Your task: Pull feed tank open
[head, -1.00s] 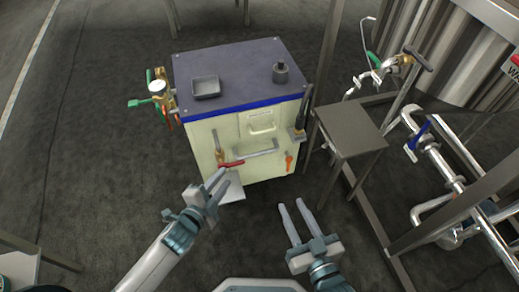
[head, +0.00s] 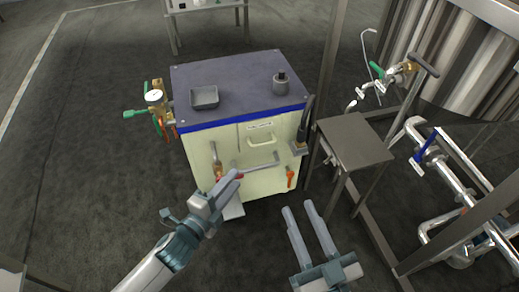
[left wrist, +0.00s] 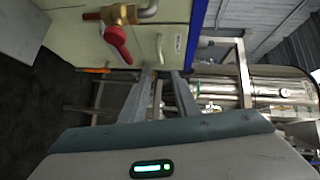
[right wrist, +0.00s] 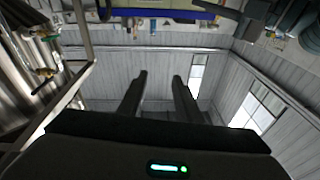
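A cream box with a dark top and blue band (head: 238,112) stands in the middle of the head view; its label is too small to read, so I cannot confirm it is the feed tank. My left gripper (head: 232,178) is at the lower front near the valve and the handle's left end. Its fingers are apart and empty in the left wrist view (left wrist: 161,80). My right gripper (head: 298,210) is open and empty, in front of the box.
A small grey stand (head: 353,143) is close on the box's right, with pipework (head: 450,180) and a large metal vessel beyond. A gauge and valves (head: 155,100) stick out on the left. A tray (head: 204,97) sits on top. The floor left is clear.

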